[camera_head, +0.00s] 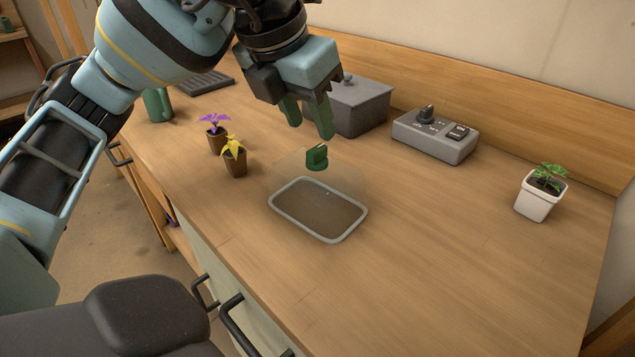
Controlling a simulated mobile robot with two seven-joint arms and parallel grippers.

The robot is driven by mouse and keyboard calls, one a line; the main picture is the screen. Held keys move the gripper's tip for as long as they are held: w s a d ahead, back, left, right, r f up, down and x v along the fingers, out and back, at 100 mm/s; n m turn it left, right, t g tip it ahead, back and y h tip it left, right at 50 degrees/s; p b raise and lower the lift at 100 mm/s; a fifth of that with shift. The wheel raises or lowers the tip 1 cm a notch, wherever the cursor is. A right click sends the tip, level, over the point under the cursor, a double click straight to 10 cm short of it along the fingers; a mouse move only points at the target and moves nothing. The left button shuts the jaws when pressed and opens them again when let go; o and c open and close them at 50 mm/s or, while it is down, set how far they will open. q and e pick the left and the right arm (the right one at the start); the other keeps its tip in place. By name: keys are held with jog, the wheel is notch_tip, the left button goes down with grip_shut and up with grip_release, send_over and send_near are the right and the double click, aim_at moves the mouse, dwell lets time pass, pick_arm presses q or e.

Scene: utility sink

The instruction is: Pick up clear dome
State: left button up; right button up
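The clear dome (345,180) is a see-through cover with a green knob (316,157) on top. It stands over a shallow tray with a pale grey rim (304,235) on the wooden counter. My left gripper (309,120) points down from above, a little beyond the knob in the picture. Its green fingers are apart with nothing visible between them, and they do not appear to touch the knob. My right gripper is out of view.
Purple (214,122) and yellow (233,157) potted plants stand left of the dome. A grey lidded box (361,107) stands behind, with a grey control box (434,136) and white-potted plant (541,193) to the right. The front right counter (460,270) is clear.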

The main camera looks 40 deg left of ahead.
aim_at(316, 149)
pick_arm(q)
jog(key=shift+b+x, duration=0.5)
jog(key=shift+x, duration=2.1)
jog(key=shift+s+a+f, duration=0.1)
jog(key=shift+s, duration=0.05)
grip_shut()
